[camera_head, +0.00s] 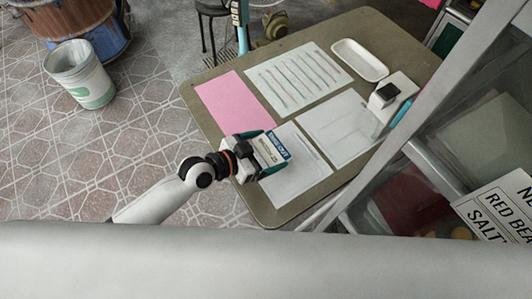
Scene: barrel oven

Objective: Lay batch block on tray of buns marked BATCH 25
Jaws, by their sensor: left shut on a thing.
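My left gripper (259,152) reaches in from the lower left and is shut on a small white block with a blue band (279,145). Its dark green fingers lie on two sides of the block. The block carries small print that I cannot read for certain; I take it as the batch block. It is held over the near left part of the table, above a white sheet; the height above the sheet is hard to tell. No tray of buns shows in this view. My right gripper is not in view.
The brown table (223,79) holds a pink sheet (233,103), a lined sheet (298,76), an empty white dish (360,60) and a small device with a dark screen (384,95). A grey-framed rack (452,92) stands at right. A bucket (79,77) stands on the tiled floor.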

